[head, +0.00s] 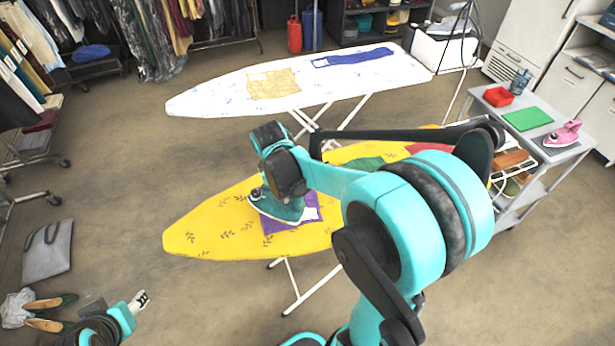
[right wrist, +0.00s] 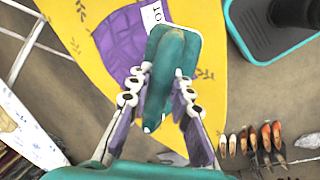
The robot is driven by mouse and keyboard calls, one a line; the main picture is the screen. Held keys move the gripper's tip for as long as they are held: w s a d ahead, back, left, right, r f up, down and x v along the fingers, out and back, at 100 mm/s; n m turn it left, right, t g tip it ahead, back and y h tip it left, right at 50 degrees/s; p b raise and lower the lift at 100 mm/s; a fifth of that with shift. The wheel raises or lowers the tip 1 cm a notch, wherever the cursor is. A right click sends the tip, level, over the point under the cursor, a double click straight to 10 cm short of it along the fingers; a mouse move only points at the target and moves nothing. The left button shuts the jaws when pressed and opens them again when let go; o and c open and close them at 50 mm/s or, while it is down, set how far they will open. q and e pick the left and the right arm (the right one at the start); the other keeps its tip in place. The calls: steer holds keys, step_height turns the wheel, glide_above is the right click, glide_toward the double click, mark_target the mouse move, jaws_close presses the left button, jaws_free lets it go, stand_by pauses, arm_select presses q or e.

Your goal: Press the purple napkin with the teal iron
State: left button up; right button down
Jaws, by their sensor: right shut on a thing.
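The purple napkin (head: 312,215) lies on the yellow ironing board (head: 205,232), with a white printed patch on its right part. The teal iron (head: 283,211) is over the napkin's left part, soleplate down; I cannot tell for certain whether it touches the cloth. My right gripper (head: 262,188) is above it, partly hidden by my wrist. In the right wrist view my right gripper (right wrist: 158,95) is shut on the teal iron (right wrist: 172,50) by its handle, and the napkin (right wrist: 122,38) shows beyond. My left gripper (head: 139,301) is low at the bottom left, away from the board; its fingers are too small to judge.
Green (head: 364,162) and red (head: 430,148) cloths lie farther right on the yellow board, partly behind my arm. A white ironing board (head: 215,97) stands behind with yellow and blue cloths. A trolley (head: 560,150) at right holds a pink iron (head: 562,134). Shoes and a bag lie at left.

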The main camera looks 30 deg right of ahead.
steer(key=s+d+r+n+t+y, duration=0.1)
steer(key=s+d+r+n, duration=0.15)
steer(key=d+n, duration=0.5)
steer(key=s+d+b+x, duration=0.1)
steer(key=b+x, duration=0.4)
steer(key=x, duration=0.1)
steer(key=shift+n, duration=0.35)
steer(key=shift+f, duration=0.1)
